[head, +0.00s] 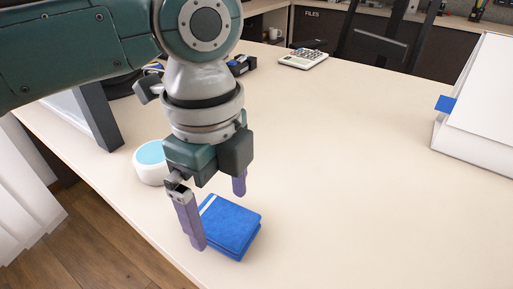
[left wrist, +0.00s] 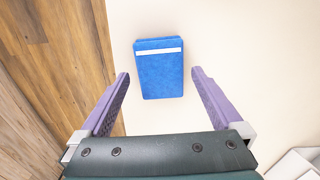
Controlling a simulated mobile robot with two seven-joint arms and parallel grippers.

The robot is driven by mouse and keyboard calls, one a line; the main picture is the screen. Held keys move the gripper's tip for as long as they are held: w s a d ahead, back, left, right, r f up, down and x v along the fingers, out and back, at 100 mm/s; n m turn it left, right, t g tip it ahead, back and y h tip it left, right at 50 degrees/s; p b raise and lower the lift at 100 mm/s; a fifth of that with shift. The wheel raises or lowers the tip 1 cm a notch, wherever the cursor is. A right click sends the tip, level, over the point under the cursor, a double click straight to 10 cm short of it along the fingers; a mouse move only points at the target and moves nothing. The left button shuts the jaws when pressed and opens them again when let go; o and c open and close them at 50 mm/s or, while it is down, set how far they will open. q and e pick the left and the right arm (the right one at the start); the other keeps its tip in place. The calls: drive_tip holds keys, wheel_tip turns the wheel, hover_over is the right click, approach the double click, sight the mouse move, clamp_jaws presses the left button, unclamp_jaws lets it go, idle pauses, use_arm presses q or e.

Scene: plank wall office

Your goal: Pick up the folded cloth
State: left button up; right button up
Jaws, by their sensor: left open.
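The folded cloth (head: 233,228) is a blue, stacked square with a white stripe. It lies on the desk near its left front edge in the head view. In the left wrist view the cloth (left wrist: 160,75) lies ahead of the fingers, between their lines. My left gripper (head: 219,217) is open, with two purple fingers pointing down above the cloth. One finger hides part of the cloth's left side in the head view. In the left wrist view my left gripper (left wrist: 160,75) holds nothing. My right gripper does not show.
A white round device with a light blue top (head: 150,156) stands close behind the left gripper. A calculator (head: 303,59) lies at the back. A white binder (head: 482,115) stands at the right. The middle of the desk (head: 350,170) is clear. Wood floor (left wrist: 50,60) lies beyond the edge.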

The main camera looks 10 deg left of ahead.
sight(223, 218)
use_arm(q)
drive_tip(key=shift+f, duration=0.9)
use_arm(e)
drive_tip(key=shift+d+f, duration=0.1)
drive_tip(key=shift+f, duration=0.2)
use_arm(q)
drive_tip(key=shift+c, duration=0.4)
drive_tip(key=c, duration=1.2)
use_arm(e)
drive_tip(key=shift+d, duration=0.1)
use_arm(q)
drive_tip(key=shift+o, duration=0.2)
drive_tip(key=shift+d+r, duration=0.1)
drive_tip(key=shift+r, duration=0.05)
wheel_tip(223, 218, up, 20)
drive_tip(key=p, duration=0.5)
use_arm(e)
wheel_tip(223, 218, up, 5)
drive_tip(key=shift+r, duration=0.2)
